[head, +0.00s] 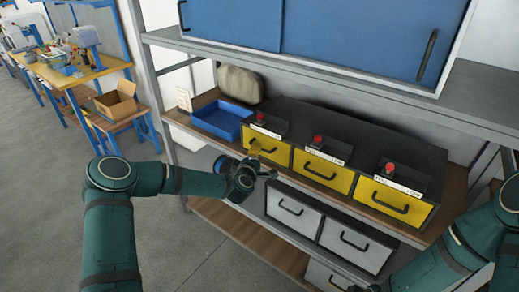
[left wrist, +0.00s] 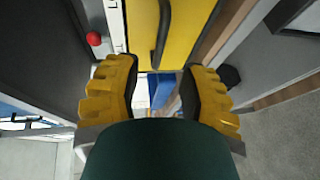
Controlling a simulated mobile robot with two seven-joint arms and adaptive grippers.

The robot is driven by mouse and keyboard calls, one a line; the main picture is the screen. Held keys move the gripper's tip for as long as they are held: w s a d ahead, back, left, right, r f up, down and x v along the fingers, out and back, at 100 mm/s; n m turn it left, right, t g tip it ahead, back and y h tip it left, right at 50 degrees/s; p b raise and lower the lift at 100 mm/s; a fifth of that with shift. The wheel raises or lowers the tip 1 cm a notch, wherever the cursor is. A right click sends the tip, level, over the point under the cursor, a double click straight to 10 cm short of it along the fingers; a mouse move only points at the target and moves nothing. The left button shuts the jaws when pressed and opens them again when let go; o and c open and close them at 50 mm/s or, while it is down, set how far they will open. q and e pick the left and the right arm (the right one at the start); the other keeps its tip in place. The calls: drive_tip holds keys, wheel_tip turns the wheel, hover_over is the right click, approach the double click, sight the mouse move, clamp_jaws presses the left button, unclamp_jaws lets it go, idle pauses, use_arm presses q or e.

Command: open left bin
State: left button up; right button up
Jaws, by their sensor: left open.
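The left bin (head: 274,152) is the leftmost of the three yellow drawers on the shelf. Its front looks level with the others, with a dark bar handle. In the left wrist view, a yellow drawer front (left wrist: 143,28) and its dark handle (left wrist: 163,35) lie just ahead of the fingers. My left gripper (head: 262,163) is at the lower left of this bin and partly covers its front. In the left wrist view the gripper (left wrist: 163,88) is open, its yellow-backed fingers apart with nothing between them. The handle looks roughly in line with the gap; I see no contact. My right gripper is out of view.
The middle (head: 322,172) and right yellow bins (head: 393,203) sit alongside, with red knobs above. A blue tray (head: 221,120) stands left of them. White drawers (head: 291,208) are below. A grey shelf post (head: 150,85) rises left; open floor lies in front.

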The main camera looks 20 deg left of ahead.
use_arm(q)
drive_tip(key=shift+w+a+f, duration=0.1)
drive_tip(key=shift+w+f, duration=0.1)
drive_tip(key=shift+w, duration=0.9)
drive_tip(key=shift+w+f, duration=0.2)
drive_tip(key=shift+w, duration=0.95)
drive_tip(key=shift+w+a+f, duration=0.1)
drive_tip(key=shift+w+f, duration=0.1)
drive_tip(key=shift+w, duration=0.9)
clamp_jaws()
